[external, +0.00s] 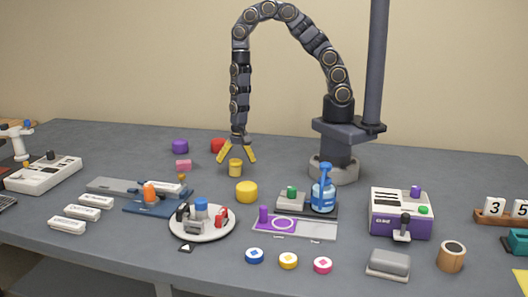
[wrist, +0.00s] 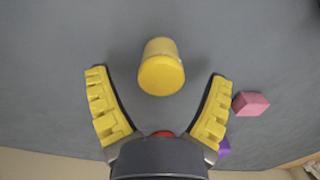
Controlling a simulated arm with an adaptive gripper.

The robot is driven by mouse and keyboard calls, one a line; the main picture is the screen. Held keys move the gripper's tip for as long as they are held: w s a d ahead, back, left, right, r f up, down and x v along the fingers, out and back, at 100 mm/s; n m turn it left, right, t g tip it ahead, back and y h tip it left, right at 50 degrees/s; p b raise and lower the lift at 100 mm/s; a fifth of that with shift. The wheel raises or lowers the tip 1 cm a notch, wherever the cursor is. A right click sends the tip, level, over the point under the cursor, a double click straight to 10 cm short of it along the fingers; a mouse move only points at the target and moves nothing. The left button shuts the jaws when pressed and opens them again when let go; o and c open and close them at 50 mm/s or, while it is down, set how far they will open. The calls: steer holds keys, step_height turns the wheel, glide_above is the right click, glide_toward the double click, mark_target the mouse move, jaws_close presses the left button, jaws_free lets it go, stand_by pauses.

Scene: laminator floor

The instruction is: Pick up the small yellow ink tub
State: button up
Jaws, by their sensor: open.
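The small yellow ink tub (external: 235,168) stands upright on the grey table. In the wrist view the tub (wrist: 161,70) lies between and slightly beyond the two fingertips, with clear space on both sides.
A round white tray (external: 202,235), a blue pump bottle (external: 323,190) and a purple machine (external: 400,214) stand nearer the camera.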

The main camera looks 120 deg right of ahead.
steer(key=shift+w+f, duration=0.15)
steer(key=shift+f, duration=1.25)
steer(key=c, duration=1.2)
steer(key=shift+d+r, duration=0.1)
steer(key=shift+r, duration=0.05)
